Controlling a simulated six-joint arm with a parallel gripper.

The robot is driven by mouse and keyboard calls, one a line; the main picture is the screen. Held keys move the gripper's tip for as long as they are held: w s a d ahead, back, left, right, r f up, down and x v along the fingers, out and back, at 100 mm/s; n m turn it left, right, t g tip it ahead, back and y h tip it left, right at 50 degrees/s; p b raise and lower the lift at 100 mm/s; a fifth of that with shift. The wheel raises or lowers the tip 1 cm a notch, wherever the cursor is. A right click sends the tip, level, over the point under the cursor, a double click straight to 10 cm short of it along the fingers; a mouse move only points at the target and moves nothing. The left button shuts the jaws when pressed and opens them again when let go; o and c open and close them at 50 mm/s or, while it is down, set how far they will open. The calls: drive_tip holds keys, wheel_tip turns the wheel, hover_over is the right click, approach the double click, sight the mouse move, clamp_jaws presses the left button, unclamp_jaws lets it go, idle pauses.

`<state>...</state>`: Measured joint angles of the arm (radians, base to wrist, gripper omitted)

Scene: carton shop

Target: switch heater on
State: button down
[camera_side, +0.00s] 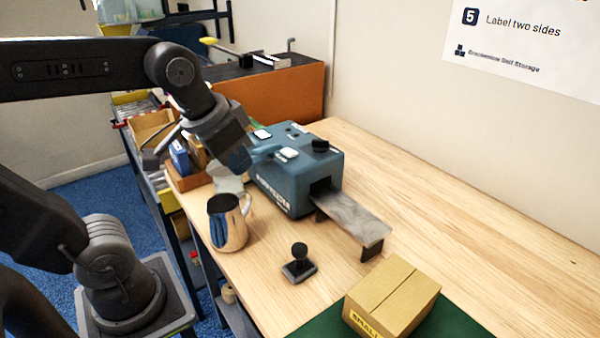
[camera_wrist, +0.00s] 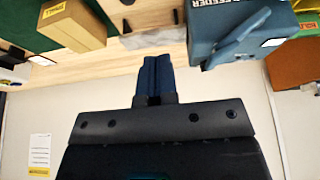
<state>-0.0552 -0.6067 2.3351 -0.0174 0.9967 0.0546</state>
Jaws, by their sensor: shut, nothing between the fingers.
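The blue machine (camera_side: 292,192) stands on the wooden bench, with pale lettering on its front. Its top carries two white-faced parts, one at the back (camera_side: 262,134) and one nearer the front (camera_side: 287,153), and a black knob (camera_side: 320,145). I cannot tell which of these is the heater switch. In the wrist view the machine (camera_wrist: 222,22) is at the upper right, with a blue lever (camera_wrist: 240,38) on it. My gripper (camera_side: 241,163) is at the machine's left end in the side view. Its fingers (camera_wrist: 154,62) are shut and empty. Contact with the machine cannot be told.
A metal jug (camera_side: 228,226) stands left of the machine, and a small black knobbed stamp (camera_side: 299,264) in front. A grey chute (camera_side: 350,216) sticks out of the machine towards a carton (camera_side: 393,297) on a green mat (camera_side: 455,319). The bench's right side is clear.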

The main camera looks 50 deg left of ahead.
drive_tip(key=w+a+r+g, duration=0.2)
drive_tip(key=w+a+r, duration=0.1)
drive_tip(key=w, duration=0.3)
drive_tip(key=w+a+r+g, duration=0.1)
drive_tip(key=w+a+r, duration=0.25)
drive_tip(key=w, duration=0.25)
drive_tip(key=g+h, duration=0.2)
approach(293, 152)
drive_tip(key=f, duration=0.2)
drive_tip(key=d+f, duration=0.1)
drive_tip(key=f, duration=0.4)
drive_tip(key=shift+s+d+f, duration=0.15)
drive_tip(key=shift+d+f, duration=0.05)
drive_tip(key=shift+d, duration=0.1)
drive_tip(key=shift+y, duration=0.3)
